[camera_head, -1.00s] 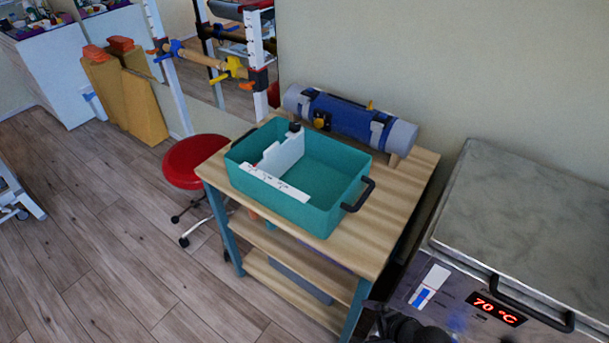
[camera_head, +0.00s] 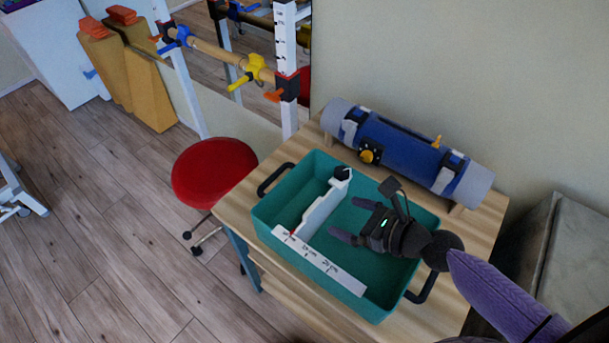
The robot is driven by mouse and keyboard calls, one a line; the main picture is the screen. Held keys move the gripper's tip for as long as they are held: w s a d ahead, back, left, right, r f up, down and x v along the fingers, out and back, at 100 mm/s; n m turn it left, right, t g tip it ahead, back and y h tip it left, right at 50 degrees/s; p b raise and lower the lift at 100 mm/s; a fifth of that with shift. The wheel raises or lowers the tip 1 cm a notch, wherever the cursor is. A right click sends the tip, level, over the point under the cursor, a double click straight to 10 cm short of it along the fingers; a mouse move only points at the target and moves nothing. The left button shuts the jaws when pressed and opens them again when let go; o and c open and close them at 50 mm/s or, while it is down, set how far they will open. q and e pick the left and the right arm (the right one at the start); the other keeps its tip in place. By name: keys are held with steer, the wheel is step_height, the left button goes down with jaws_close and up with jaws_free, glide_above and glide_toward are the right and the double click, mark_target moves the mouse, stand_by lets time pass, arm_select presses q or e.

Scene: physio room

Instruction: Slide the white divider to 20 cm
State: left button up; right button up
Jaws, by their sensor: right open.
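The white divider (camera_head: 322,207) stands across the teal bin (camera_head: 376,305), left of its middle. It has a black knob (camera_head: 342,173) at its far end and a red pointer (camera_head: 293,234) at its near end. The pointer is by the left end of the white scale strip (camera_head: 318,262) on the bin's near wall; the strip's small marks are hard to read. My right gripper (camera_head: 350,219) is open and empty over the bin's inside, to the right of the divider, fingers pointing left towards it, with a visible gap between them. My left gripper is out of view.
The bin stands on a wooden table (camera_head: 447,300), with black handles at its left and right ends. A blue roll (camera_head: 403,150) lies behind it against the wall. A red stool (camera_head: 214,172) stands left, and a grey-topped unit (camera_head: 570,240) right.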

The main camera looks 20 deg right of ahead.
mark_target(314, 206)
steer(key=b+x, duration=0.1)
steer(key=x, duration=0.6)
steer(key=shift+w+a+f, duration=0.15)
steer(key=shift+a+f, duration=0.1)
steer(key=shift+a, duration=0.15)
steer(key=shift+w+a+f+b, duration=0.2)
steer(key=shift+w+a+b, duration=0.15)
steer(key=shift+w+a, duration=0.1)
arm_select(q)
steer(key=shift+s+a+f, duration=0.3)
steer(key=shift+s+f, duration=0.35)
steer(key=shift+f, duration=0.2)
